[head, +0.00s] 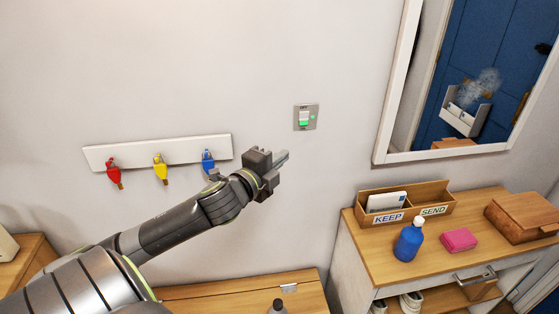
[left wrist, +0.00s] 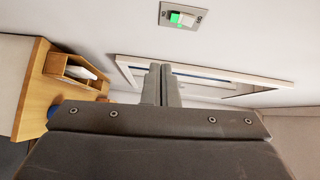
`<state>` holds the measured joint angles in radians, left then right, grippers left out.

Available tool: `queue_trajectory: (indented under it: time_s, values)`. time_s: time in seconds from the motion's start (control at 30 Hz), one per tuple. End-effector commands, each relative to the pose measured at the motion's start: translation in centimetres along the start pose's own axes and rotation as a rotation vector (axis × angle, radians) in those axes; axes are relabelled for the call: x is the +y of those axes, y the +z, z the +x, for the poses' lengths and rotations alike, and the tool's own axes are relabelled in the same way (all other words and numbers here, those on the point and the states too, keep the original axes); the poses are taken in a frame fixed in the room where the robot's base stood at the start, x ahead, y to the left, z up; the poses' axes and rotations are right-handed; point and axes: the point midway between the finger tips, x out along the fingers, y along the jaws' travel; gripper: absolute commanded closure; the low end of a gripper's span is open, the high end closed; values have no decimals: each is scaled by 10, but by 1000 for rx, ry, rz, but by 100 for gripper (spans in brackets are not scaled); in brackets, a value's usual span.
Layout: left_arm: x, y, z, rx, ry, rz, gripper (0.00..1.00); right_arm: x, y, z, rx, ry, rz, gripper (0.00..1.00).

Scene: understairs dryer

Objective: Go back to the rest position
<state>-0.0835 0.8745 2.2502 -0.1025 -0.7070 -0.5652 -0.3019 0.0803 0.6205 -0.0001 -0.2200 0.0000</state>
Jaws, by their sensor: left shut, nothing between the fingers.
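My left gripper (head: 282,159) is shut and empty. It is raised in front of the wall, below and a little left of a wall switch (head: 305,117) with a green-lit part. The gap between gripper and wall is hard to judge. In the left wrist view my shut fingers (left wrist: 161,84) point toward the mirror frame, and the switch (left wrist: 182,16) shows above them. My left arm reaches in from the lower left of the head view. My right gripper is not in view.
A wooden cabinet (head: 370,255) at right holds a KEEP/SEND box (head: 430,193), a blue bottle (head: 409,240), a pink block (head: 459,240) and a wooden box (head: 525,217). A key rack (head: 130,151) hangs behind my arm. A mirror (head: 383,125) hangs upper right. A low wooden top (head: 240,298) lies below.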

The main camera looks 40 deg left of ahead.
Motion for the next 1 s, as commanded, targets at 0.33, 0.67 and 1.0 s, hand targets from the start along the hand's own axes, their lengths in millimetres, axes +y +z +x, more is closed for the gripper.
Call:
queue_trajectory:
  time_s: [0.33,0.67,1.0]
  values:
    - [0,0,0,0,0,0,100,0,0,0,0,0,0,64]
    - [37,22,11,-55,58,-68,100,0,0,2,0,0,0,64]
    - [262,107,2,-341,353,-443,100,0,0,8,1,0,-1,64]
